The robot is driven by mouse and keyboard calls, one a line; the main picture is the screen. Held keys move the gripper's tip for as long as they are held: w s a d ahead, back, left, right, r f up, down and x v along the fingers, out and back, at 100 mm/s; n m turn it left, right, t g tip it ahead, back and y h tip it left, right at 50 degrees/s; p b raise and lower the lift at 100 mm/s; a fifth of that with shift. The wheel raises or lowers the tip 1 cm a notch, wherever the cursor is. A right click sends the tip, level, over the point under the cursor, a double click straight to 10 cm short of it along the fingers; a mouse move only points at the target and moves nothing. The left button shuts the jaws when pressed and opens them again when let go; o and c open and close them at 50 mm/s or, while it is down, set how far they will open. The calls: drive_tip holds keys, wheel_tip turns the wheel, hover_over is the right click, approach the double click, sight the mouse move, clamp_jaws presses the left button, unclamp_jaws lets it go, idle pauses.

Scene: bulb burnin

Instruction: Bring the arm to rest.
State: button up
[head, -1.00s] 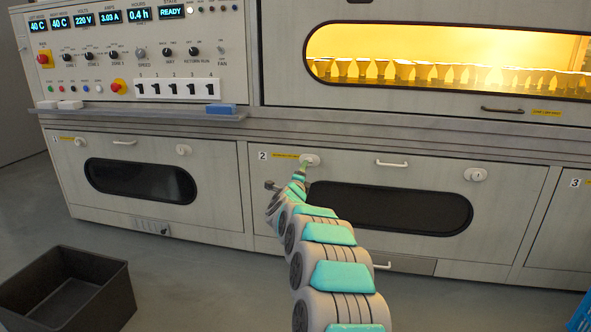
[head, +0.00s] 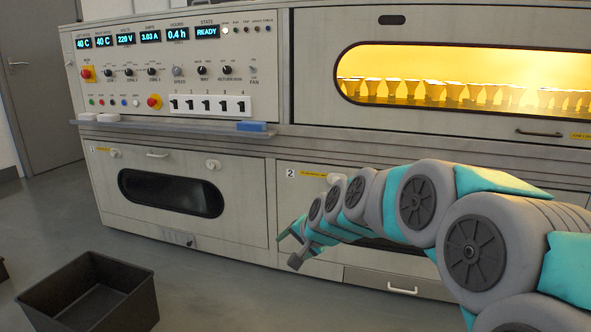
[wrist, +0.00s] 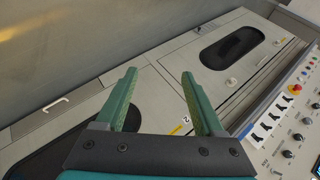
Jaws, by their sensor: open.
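My gripper (head: 292,252) is at the end of my grey and teal arm, in front of the lower edge of the second lower door (head: 300,190) in the head view. In the wrist view my gripper (wrist: 158,90) shows two green fingers spread apart with nothing between them. The arm reaches in from the right side of the head view and hides most of the second door, its window and its fittings.
The machine's control panel (head: 170,70) and a ledge with a blue block (head: 251,126) are at the upper left. The first lower door (head: 110,205) is shut. A black open bin (head: 130,310) stands on the floor at left, with clear floor (head: 220,290) beside it.

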drive_tip(key=s+d+f+n+g+h, duration=0.25)
drive_tip(key=s+d, duration=0.25)
drive_tip(key=s, duration=0.9)
drive_tip(key=s+d+f+n+g+h, duration=0.15)
drive_tip(key=s+d+f+g, duration=0.35)
drive_tip(key=s, duration=1)
drive_tip(key=s+d+n+g+h, duration=0.15)
drive_tip(key=s+d, duration=0.45)
drive_tip(key=s, duration=0.8)
wheel_tip(320, 180, up, 13)
drive_tip(key=p, duration=1.3)
drive_tip(key=shift+n+y, duration=0.45)
